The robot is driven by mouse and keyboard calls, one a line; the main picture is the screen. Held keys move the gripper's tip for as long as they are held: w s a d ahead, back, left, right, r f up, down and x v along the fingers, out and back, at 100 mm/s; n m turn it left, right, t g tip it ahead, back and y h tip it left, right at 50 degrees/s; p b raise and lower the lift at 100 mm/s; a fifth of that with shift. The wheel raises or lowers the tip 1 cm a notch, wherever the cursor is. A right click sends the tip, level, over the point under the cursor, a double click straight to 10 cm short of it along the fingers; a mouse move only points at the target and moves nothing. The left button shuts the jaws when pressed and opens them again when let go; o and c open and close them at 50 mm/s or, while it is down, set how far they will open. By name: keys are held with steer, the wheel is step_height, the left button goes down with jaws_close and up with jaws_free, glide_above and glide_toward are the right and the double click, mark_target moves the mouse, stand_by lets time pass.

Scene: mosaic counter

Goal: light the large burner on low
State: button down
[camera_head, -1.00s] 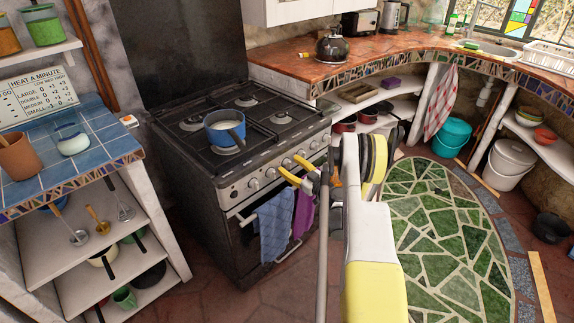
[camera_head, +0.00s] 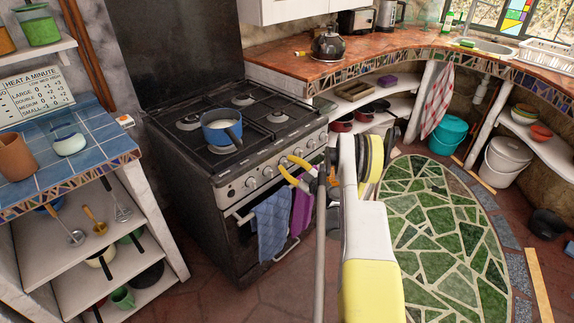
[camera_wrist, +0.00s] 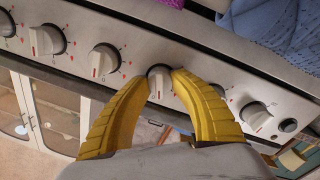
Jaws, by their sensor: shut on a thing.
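The black gas stove (camera_head: 228,190) has a row of knobs along its front panel. My gripper (camera_head: 285,163), with yellow curved fingers, is at that panel. In the wrist view my gripper (camera_wrist: 162,72) is shut on a round stove knob (camera_wrist: 159,82), one fingertip on each side. Other knobs (camera_wrist: 104,60) stand free to either side. The hob has several burners, such as the rear right one (camera_head: 243,99) and the front right one (camera_head: 279,116). A blue pot (camera_head: 222,134) with white contents covers the front left burner. I see no flame.
A sign (camera_head: 35,96) headed HEAT A MINUTE, with rows for burner sizes, stands on the blue-tiled counter (camera_head: 100,137) at left; its figures are hard to read. Blue (camera_head: 272,225) and purple (camera_head: 301,208) towels hang on the oven handle below my gripper. A kettle (camera_head: 328,44) stands on the counter.

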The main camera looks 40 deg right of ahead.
steer(key=n, duration=0.6)
steer(key=shift+n, duration=0.4)
steer(key=n+y, duration=0.1)
steer(key=n, duration=0.4)
steer(key=shift+n+t, duration=0.3)
steer(key=shift+n, duration=0.1)
steer(key=n, duration=0.6)
steer(key=shift+n+y, duration=0.3)
steer(key=shift+n, duration=0.1)
steer(key=n, duration=0.6)
steer(key=shift+y, duration=0.3)
steer(key=c, duration=1)
jaws_free()
steer(key=shift+w+f, duration=0.1)
steer(key=shift+d, duration=0.1)
